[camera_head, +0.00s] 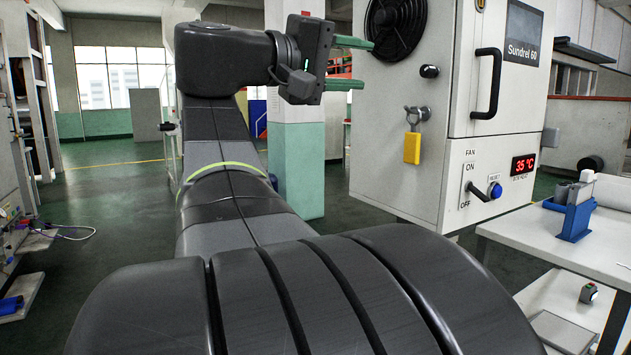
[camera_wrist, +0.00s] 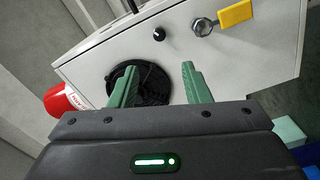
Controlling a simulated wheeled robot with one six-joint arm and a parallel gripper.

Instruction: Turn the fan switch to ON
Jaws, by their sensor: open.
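The fan switch (camera_head: 478,191) is a lever on the lower front panel of a white cabinet (camera_head: 450,120), between the labels ON above and OFF below. Its lever slants down to the right from upper left; I cannot tell its setting for certain. My gripper (camera_head: 358,63) has green fingers, open and empty, beside the cabinet's left side near the black round fan (camera_head: 397,25). In the wrist view my gripper (camera_wrist: 160,82) faces the side wall with the fan grille (camera_wrist: 152,88). The switch is not in the wrist view.
A black door handle (camera_head: 487,83) sticks out from the front. A blue button (camera_head: 495,190) and a red display (camera_head: 523,164) sit near the switch. A white table (camera_head: 540,232) stands at right.

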